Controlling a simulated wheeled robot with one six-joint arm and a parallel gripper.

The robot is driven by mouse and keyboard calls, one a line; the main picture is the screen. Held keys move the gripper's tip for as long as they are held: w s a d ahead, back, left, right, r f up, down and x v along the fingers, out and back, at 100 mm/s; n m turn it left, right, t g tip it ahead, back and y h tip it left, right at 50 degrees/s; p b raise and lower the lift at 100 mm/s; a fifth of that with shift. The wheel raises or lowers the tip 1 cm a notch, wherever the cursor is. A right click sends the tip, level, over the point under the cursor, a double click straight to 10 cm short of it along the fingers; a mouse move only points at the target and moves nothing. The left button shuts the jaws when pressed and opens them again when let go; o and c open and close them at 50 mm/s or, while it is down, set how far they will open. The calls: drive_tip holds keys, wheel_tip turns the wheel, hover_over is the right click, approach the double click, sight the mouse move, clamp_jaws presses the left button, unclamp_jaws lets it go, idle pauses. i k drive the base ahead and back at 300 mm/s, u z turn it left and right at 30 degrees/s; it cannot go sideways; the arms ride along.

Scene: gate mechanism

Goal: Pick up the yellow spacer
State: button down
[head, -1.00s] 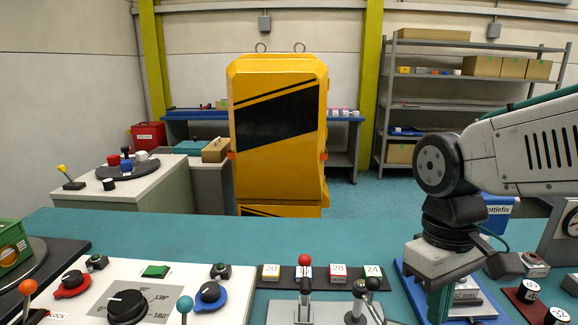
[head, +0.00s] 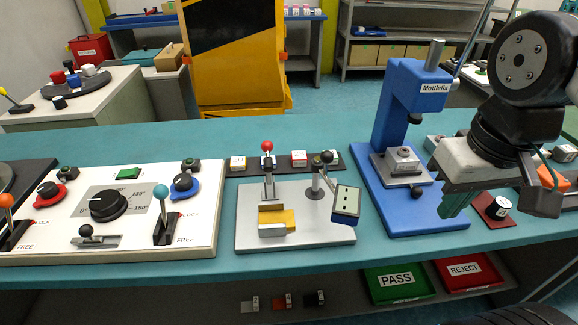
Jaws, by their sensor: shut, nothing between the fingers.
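A yellow notched piece (head: 278,219) sits on the grey fixture plate (head: 330,233) in the middle of the bench; I cannot tell whether it is the spacer or part of the fixture. A small block with a yellowish side and the label 20 (head: 238,163) stands at the left end of the dark strip behind that plate. My gripper (head: 454,204) is at the right, pointing down in front of the blue press. It is shut and empty, well to the right of both yellow pieces.
The blue Mottlefix press (head: 391,110) stands between the fixture plate and my gripper. The white control panel (head: 200,232) is at left. Green PASS (head: 397,283) and red REJECT (head: 466,270) trays lie below.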

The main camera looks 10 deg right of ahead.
sight(237, 164)
drive_tip(key=k, duration=0.35)
drive_tip(key=u, duration=1.85)
drive_tip(key=i, duration=0.75)
drive_tip(key=z, duration=1.9)
